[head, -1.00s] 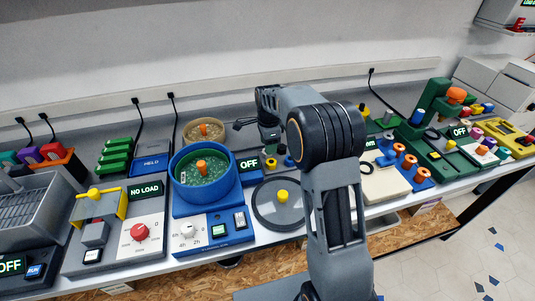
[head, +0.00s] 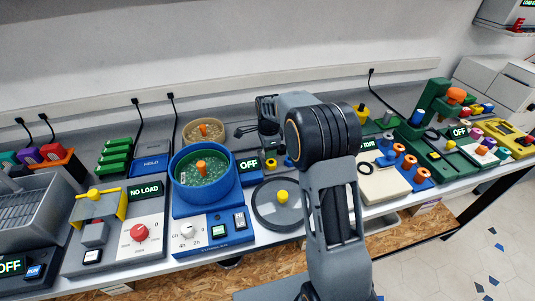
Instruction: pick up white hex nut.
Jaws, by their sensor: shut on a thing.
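My gripper (head: 270,146) is at the back of the bench, pointing down, behind the OFF display and the grey round plate. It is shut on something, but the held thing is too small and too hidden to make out. I cannot pick out a white hex nut anywhere in the head view. My own arm covers part of the bench to the right of the gripper.
A blue tumbler bowl (head: 205,180) stands left of my gripper, with a tan bowl (head: 203,131) behind it. The round grey plate with a yellow knob (head: 282,197) is in front. A cream scale (head: 385,187) and orange-topped spools (head: 410,162) stand right of my arm.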

